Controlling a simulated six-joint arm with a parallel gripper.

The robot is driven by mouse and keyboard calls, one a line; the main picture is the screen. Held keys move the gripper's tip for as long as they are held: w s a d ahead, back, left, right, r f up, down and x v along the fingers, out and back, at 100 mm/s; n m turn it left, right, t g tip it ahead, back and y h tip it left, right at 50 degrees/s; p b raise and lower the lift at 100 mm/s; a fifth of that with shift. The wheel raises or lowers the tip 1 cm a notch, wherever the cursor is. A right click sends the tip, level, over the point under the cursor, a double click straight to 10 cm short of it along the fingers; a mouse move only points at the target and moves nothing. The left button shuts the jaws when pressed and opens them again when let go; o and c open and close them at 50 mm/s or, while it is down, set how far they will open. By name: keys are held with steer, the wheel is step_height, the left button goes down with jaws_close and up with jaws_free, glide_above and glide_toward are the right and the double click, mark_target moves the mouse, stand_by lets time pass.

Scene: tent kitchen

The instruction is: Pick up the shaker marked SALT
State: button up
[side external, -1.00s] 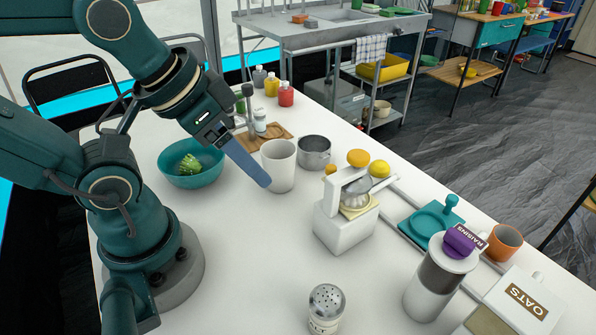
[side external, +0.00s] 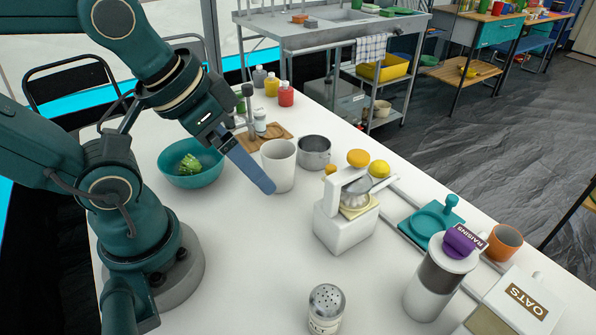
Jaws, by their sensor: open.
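A shaker (side external: 326,308) with a domed, perforated metal top stands upright at the front edge of the side view. My gripper (side external: 266,186) is open and empty, pointing down and right, in front of the white cup in this view. It is well behind and to the left of the front shaker. One blue finger shows clearly; the other is hidden.
A teal bowl (side external: 188,172), white cup (side external: 279,168), metal pot (side external: 314,153) and white juicer-like appliance (side external: 345,228) stand around my gripper. A purple-topped jar (side external: 433,283) and OATS box (side external: 520,305) stand right of the front shaker. The table left of that shaker is clear.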

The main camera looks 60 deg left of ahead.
steer(key=s+d+f+n+g+h, duration=0.2)
steer(key=d+f+g, duration=0.1)
steer(key=d+g, duration=0.15)
steer(key=n+g+h, duration=0.5)
steer(key=n+h, duration=0.6)
steer(key=n, duration=0.1)
glide_above(331, 331)
steer(key=a, duration=0.2)
steer(key=f, duration=0.4)
steer(key=shift+w+a+f, duration=0.1)
steer(key=shift+w+f, duration=0.05)
steer(key=shift+w, duration=0.05)
steer(key=shift+w+f+n, duration=0.1)
steer(key=shift+f+n, duration=0.2)
steer(key=shift+f, duration=2)
steer(key=f, duration=0.1)
steer(key=d+f, duration=0.1)
steer(key=f, duration=0.1)
steer(key=shift+s+d+f, duration=0.1)
steer(key=shift+s+d, duration=0.15)
steer(key=shift+s+d+f, duration=0.15)
steer(key=shift+d+f, duration=0.15)
steer(key=shift+d, duration=0.35)
